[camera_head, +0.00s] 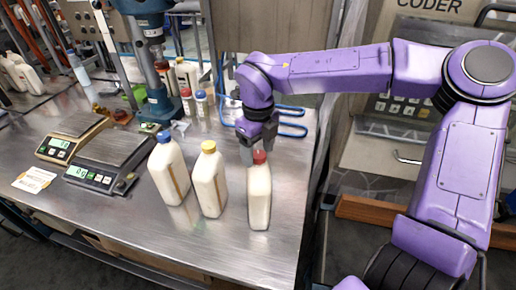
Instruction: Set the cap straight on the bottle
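A white bottle (259,198) with a red cap (259,157) stands upright at the right of a row of three on the metal table. My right gripper (258,148) points down right at the red cap, its dark fingers close to the cap's top and sides. I cannot tell whether the fingers touch or grip the cap, or whether the cap sits fully straight. A bottle with a yellow cap (209,147) and one with a blue cap (164,137) stand upright to the left. My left gripper is not in view.
Two scales (112,146) sit on the table's left, with a white card (34,180) near the edge. A blue press stand (158,105) and more bottles (187,78) stand behind. Blue tubing (292,112) lies at the back right. The front table area is clear.

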